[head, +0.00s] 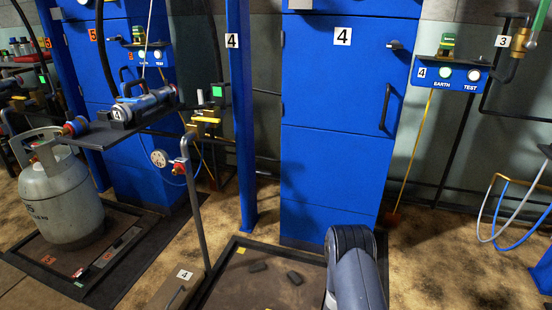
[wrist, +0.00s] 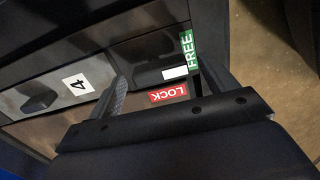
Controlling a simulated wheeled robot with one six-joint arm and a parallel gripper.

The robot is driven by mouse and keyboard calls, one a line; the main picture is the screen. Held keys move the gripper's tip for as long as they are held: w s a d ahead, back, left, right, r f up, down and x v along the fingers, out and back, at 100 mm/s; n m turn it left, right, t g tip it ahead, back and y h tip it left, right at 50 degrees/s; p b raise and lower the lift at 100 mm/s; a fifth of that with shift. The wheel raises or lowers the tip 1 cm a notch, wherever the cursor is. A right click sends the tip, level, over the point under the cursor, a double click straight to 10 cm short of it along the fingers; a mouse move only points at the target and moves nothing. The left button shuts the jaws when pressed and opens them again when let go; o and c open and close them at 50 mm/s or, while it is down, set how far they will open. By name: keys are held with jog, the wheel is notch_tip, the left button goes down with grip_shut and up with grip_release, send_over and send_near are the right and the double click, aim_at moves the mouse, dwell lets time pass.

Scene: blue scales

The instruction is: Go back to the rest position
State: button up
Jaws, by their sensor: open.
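My gripper (wrist: 168,82) shows in the wrist view with its two fingers wide apart and nothing held between them. Beyond the fingers is a dark panel with a white 4 label (wrist: 77,85), a green FREE label (wrist: 187,50) and a red LOCK label (wrist: 169,93). A white patch (wrist: 175,72) lies between the two coloured labels. I cannot tell whether a finger touches the panel. In the head view my arm shows at the lower middle, and the gripper itself is out of sight.
A grey gas cylinder (head: 61,200) stands on a floor scale at left. A dark shelf (head: 92,134) carries a device labelled 4. A blue cabinet (head: 335,160) and post (head: 240,150) stand behind. Hoses (head: 505,215) hang at right. The floor right of my arm looks clear.

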notch_tip(320, 180, up, 11)
jog(key=p, duration=0.5)
notch_tip(320, 180, down, 12)
jog(key=b, duration=0.5)
jog(key=shift+b, duration=0.3)
jog(key=shift+r+p, duration=0.3)
jog(key=shift+r, duration=0.2)
jog(key=m, duration=0.5)
jog(key=shift+a, duration=0.15)
jog(key=m+p, duration=0.1)
jog(key=m, duration=0.3)
jog(key=shift+w, duration=0.15)
jog(key=m+p, duration=0.1)
jog(key=m, duration=0.3)
jog(key=shift+w+r, duration=0.1)
jog(key=m+p, duration=0.2)
jog(key=m, duration=0.2)
jog(key=shift+w+m, duration=0.1)
jog(key=shift+m, duration=0.2)
jog(key=shift+r+p, duration=0.8)
jog(key=shift+r, duration=0.6)
